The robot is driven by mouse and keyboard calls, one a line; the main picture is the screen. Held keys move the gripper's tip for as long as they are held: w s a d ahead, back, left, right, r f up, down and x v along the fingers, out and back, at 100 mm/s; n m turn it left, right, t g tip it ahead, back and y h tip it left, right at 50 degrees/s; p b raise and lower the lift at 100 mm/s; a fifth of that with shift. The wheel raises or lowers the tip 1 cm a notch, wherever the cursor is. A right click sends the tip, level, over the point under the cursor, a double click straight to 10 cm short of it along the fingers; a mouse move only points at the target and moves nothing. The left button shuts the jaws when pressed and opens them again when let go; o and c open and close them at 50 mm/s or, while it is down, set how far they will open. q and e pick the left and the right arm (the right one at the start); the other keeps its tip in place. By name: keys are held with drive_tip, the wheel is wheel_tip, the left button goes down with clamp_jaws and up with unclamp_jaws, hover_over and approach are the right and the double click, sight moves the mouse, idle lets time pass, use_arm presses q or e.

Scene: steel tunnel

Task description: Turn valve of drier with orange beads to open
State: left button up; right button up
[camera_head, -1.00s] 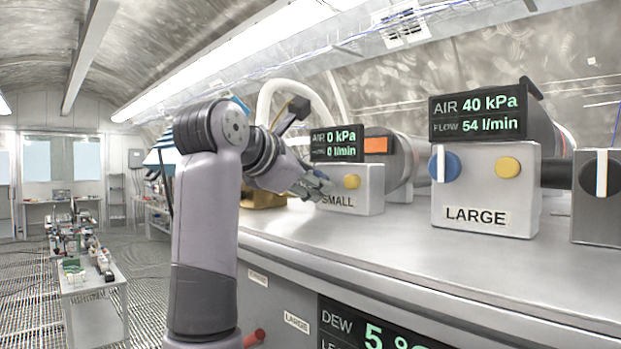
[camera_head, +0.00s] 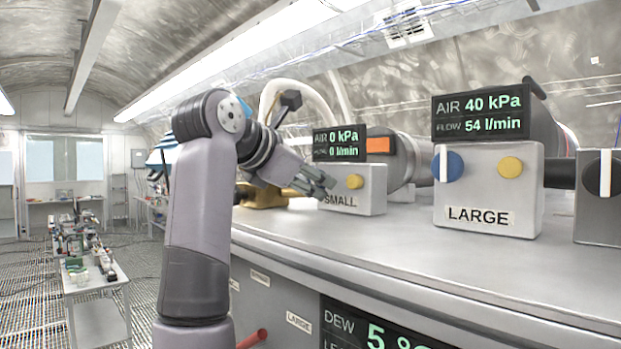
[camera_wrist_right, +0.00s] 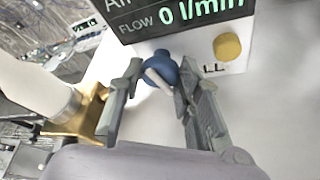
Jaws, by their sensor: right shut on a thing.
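The small drier's light grey box (camera_head: 372,190), labelled SMALL, stands on the bench with a cylinder behind it that shows an orange window (camera_head: 378,145). Its display (camera_head: 339,142) reads 0 kPa and 0 l/min. My right gripper (camera_head: 326,184) is at the left of the box's front face. In the right wrist view its two fingers (camera_wrist_right: 158,78) are shut on the blue valve knob (camera_wrist_right: 161,66), whose white bar (camera_wrist_right: 157,80) lies slanted. In the head view the gripper hides this knob. My left gripper is not in view.
The large drier's box (camera_head: 487,190) stands to the right, with a blue knob (camera_head: 448,166), its white bar upright, and a display (camera_head: 481,113) reading 40 kPa and 54 l/min. A yellow button (camera_head: 355,181) is right of my gripper. A brass fitting (camera_wrist_right: 82,118) lies close left.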

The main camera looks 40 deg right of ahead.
drive_tip(key=shift+w+r+n+g, duration=0.15)
drive_tip(key=shift+n+g, duration=0.35)
drive_tip(key=shift+n, duration=0.25)
drive_tip(key=shift+r+n+g, duration=0.1)
drive_tip(key=shift+n+g, duration=0.4)
drive_tip(key=shift+n, duration=0.25)
drive_tip(key=o, duration=0.8)
drive_tip(key=shift+c, duration=0.2)
drive_tip(key=shift+o, duration=0.6)
drive_tip(key=shift+d+f, duration=0.15)
drive_tip(key=shift+d, duration=0.05)
drive_tip(key=a, duration=0.4)
drive_tip(key=s+a, duration=0.1)
drive_tip(key=a, duration=0.3)
drive_tip(key=s+a, duration=0.1)
drive_tip(key=a, duration=0.4)
drive_tip(key=shift+r, duration=0.25)
